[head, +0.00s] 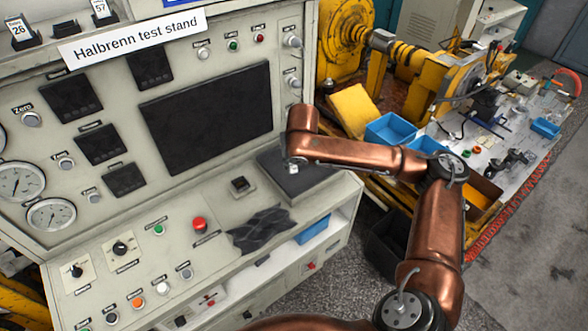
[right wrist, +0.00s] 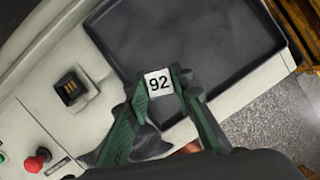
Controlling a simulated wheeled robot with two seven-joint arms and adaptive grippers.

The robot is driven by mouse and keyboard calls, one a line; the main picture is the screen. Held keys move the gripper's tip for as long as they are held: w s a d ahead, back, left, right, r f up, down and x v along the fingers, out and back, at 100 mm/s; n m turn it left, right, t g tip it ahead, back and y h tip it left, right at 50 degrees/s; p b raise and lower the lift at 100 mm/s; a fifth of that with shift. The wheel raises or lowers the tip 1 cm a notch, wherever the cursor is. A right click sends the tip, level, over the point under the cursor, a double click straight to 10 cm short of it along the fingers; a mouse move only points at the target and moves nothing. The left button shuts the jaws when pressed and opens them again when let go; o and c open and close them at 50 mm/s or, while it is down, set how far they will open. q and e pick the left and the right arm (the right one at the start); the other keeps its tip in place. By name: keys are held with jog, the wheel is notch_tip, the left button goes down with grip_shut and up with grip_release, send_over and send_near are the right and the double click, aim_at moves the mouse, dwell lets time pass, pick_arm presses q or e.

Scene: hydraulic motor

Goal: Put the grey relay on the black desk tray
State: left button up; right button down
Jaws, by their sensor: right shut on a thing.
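The black desk tray (head: 312,178) lies on the right end of the console's ledge, and its dark floor and raised rim fill the upper middle of the right wrist view (right wrist: 200,45). My right gripper (right wrist: 161,88), with green fingers, is shut on a small block with a white face marked 92 (right wrist: 159,82), which I take to be the relay. Its grey sides are mostly hidden by the fingers. The block shows over the tray's near edge; I cannot tell whether it touches. In the head view the gripper (head: 292,168) is small below the copper wrist. My left gripper is not in view.
A black socket (head: 241,185) sits left of the tray. A red button (head: 199,224) and a crumpled dark cloth (head: 262,230) are on the ledge nearby. The console's screen panel (head: 208,117) rises behind. Blue bins (head: 390,129) stand on the bench at right.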

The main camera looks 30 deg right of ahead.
aim_at(294, 169)
jog(key=shift+w+d+f, duration=0.1)
jog(key=shift+d+f, duration=0.05)
jog(key=shift+f, duration=0.15)
notch_tip(294, 169, down, 3)
jog(key=shift+w+d+f, duration=0.15)
jog(key=shift+f, duration=0.05)
jog(key=c, duration=1.7)
grip_release()
jog(key=p+v, duration=0.1)
jog(key=v, duration=1.1)
